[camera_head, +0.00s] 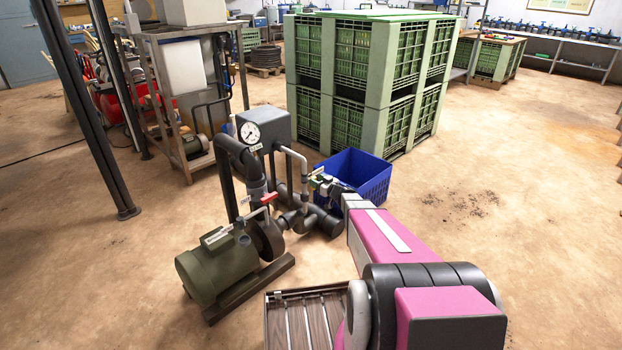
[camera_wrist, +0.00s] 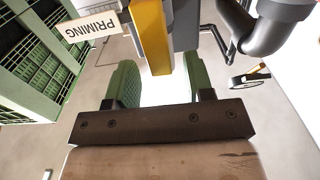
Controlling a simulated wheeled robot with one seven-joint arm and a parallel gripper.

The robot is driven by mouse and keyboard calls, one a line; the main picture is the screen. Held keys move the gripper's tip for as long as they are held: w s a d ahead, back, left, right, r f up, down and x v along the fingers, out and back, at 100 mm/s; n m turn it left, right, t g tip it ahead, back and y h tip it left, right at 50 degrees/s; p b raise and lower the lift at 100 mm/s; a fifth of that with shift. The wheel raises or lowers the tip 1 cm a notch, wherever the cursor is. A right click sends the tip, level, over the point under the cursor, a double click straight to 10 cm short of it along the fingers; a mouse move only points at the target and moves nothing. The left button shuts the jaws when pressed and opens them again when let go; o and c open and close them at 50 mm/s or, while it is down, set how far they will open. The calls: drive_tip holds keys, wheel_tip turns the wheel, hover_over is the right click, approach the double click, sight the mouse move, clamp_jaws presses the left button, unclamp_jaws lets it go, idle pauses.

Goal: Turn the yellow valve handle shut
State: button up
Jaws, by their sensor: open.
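The yellow valve handle (camera_wrist: 150,32) shows at the top middle of the wrist view as a flat bar beside grey fittings. Its near end reaches to the gap between my fingertips. My gripper (camera_wrist: 160,72) is open, with one green finger on each side of that end. I cannot tell whether either finger touches it. In the head view my gripper (camera_head: 324,184) is at the pipework in front of the blue crate, and I cannot make out the yellow handle there. A white tag (camera_wrist: 90,26) reading PRIMING is left of the handle in the wrist view.
A green pump motor (camera_head: 217,265), a pressure gauge (camera_head: 250,133) and a red-handled valve (camera_head: 268,198) stand left of my gripper. The blue crate (camera_head: 375,182) is just behind it. Stacked green crates (camera_head: 385,85) stand farther back. Floor at the right is clear.

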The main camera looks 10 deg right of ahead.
drive_tip(key=shift+x, duration=2.05)
clamp_jaws()
